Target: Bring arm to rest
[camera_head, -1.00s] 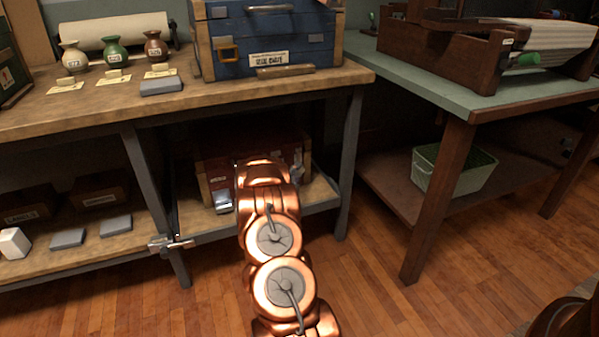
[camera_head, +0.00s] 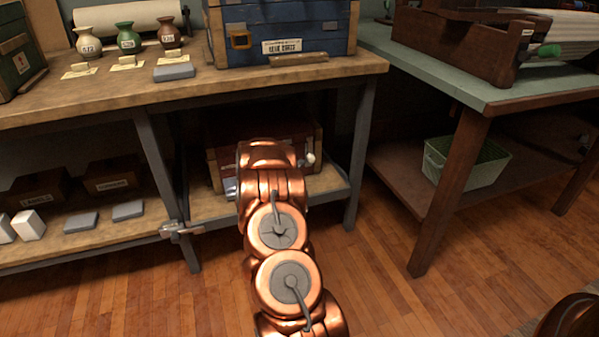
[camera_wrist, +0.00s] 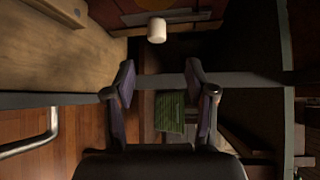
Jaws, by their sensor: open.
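My copper arm (camera_head: 281,230) stands in front of the wooden workbench in the head view. Its upper end is before the bench's lower shelf and partly covers a reddish-brown chest (camera_head: 262,135) there. My gripper's fingers are hidden in the head view. In the wrist view my gripper (camera_wrist: 160,78) is open, with its two dark fingers apart and nothing between them held. A small white cylinder (camera_wrist: 157,30) shows beyond the fingertips, apart from them. A green-filled bin (camera_wrist: 170,113) shows farther off between the fingers.
The workbench (camera_head: 130,105) has grey legs, and a metal clamp (camera_head: 180,230) sticks out at its lower shelf. A table with a green top (camera_head: 440,75) stands at the right, with a pale bin (camera_head: 465,162) on its lower shelf. Wooden floor (camera_head: 380,285) is open in front.

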